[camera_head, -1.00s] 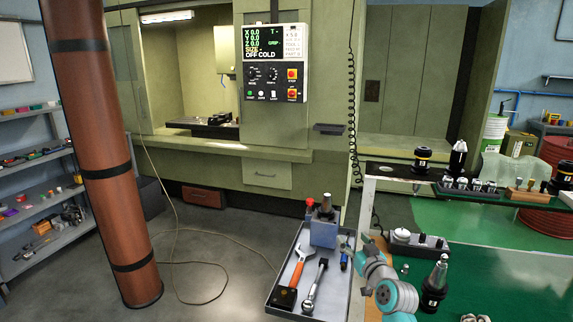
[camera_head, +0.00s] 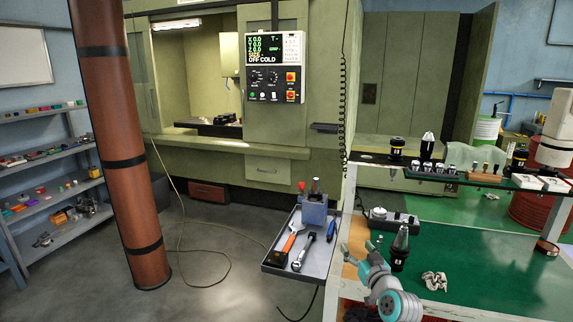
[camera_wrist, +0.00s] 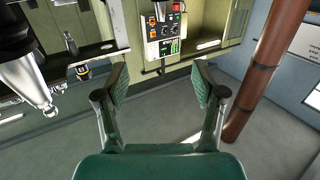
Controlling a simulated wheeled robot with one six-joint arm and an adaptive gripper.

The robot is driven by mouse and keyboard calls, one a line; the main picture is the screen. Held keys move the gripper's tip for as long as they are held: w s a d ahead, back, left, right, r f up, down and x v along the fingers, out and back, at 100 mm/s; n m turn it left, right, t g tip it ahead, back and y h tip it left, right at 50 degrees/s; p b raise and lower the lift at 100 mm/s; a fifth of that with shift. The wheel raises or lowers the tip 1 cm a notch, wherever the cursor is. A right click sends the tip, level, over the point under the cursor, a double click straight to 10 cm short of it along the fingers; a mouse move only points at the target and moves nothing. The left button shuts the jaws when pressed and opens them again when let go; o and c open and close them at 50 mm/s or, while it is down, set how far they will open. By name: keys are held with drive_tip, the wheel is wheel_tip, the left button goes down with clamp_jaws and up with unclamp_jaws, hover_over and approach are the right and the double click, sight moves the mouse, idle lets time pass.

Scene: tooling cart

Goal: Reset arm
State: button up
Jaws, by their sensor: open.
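My gripper (camera_wrist: 160,88) is open and empty in the wrist view, its two dark-padded fingers spread wide with nothing between them. Beyond the fingers are the grey floor and the green machine. In the head view my teal and grey arm (camera_head: 388,290) reaches up beside the left edge of the cart's green top (camera_head: 480,270). A black tool holder with a metal taper (camera_head: 400,248) stands upright just behind the arm. A large metal taper (camera_wrist: 30,85) also shows close at the left of the wrist view.
A grey tray (camera_head: 315,262) with wrenches and a blue block hangs at the cart's left side. An upper shelf (camera_head: 440,178) carries several tool holders. The machine's control panel (camera_head: 276,66) is at the back. A brown pillar (camera_head: 122,160) stands left; open floor lies between.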

drive_tip(key=shift+m+h, duration=0.4)
drive_tip(key=shift+h, duration=0.1)
drive_tip(key=s+f, duration=0.2)
drive_tip(key=f, duration=0.1)
drive_tip(key=s+f, duration=0.5)
drive_tip(key=shift+a+f, duration=0.15)
drive_tip(key=shift+f, duration=0.15)
drive_tip(key=s+f+h, duration=0.1)
drive_tip(key=s+f, duration=0.4)
drive_tip(key=s, duration=0.4)
drive_tip(key=s+f+m+g, duration=0.1)
drive_tip(key=s+f, duration=0.3)
drive_tip(key=s, duration=0.5)
drive_tip(key=s+f+h, duration=0.1)
drive_tip(key=s+f, duration=0.4)
drive_tip(key=s, duration=0.4)
drive_tip(key=s+r, duration=0.3)
drive_tip(key=s, duration=0.8)
drive_tip(key=s+a+r, duration=0.1)
drive_tip(key=s+r, duration=0.3)
drive_tip(key=s, duration=0.7)
drive_tip(key=s+a+r+g, duration=0.1)
drive_tip(key=s+r, duration=0.3)
drive_tip(key=s, duration=0.7)
drive_tip(key=shift+s, duration=0.25)
